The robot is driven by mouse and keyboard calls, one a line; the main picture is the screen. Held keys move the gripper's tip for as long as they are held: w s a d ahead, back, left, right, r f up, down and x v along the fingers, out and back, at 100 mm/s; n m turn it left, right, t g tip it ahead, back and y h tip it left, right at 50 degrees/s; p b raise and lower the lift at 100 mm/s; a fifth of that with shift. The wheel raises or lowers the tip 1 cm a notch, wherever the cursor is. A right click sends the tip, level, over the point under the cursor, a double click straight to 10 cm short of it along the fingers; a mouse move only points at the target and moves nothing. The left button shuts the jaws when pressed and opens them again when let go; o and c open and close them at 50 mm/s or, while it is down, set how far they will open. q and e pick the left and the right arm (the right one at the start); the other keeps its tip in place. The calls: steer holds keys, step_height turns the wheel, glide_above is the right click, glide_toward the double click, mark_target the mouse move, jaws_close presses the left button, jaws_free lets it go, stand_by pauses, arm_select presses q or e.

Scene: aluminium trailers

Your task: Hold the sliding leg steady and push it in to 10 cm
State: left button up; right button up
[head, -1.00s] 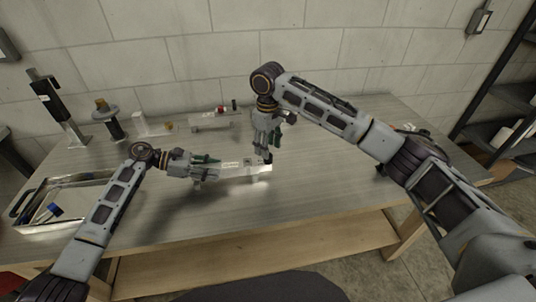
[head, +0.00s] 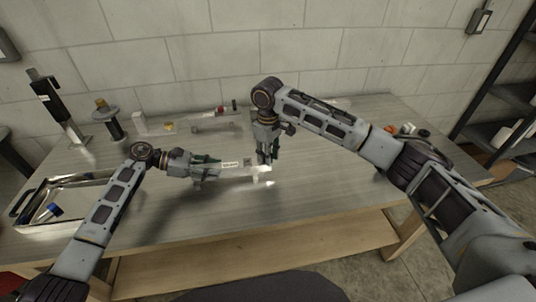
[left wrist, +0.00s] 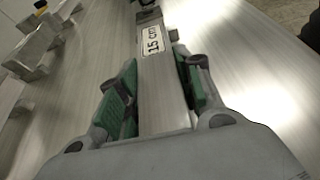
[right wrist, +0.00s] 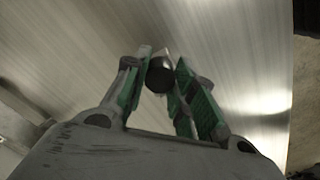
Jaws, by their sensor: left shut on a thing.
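The sliding leg is a long bright aluminium bar (head: 240,174) lying left to right over the middle of the bench. It has a white label (head: 229,164); in the left wrist view the label (left wrist: 153,41) reads 15 cm. My left gripper (head: 208,170) is shut on the bar's left part, its green pads on both sides of it in the left wrist view (left wrist: 158,85). My right gripper (head: 266,162) points down at the bar's right end. In the right wrist view its fingertips (right wrist: 160,65) flank a small dark rounded piece (right wrist: 160,76); whether they grip it is unclear.
A metal tray (head: 80,180) with a blue item stands at the left. A black upright post (head: 52,102), a spool-like piece (head: 108,118) and small metal parts (head: 215,126) stand along the back. The bench (head: 330,190) is clear at the front and right.

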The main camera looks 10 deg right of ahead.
jaws_close()
steer(key=shift+a, duration=0.1)
arm_select(q)
steer(key=shift+d, duration=0.1)
arm_select(e)
steer(key=shift+a, duration=1.35)
steer(key=o, duration=0.7)
jaws_free()
steer(key=shift+r, duration=0.15)
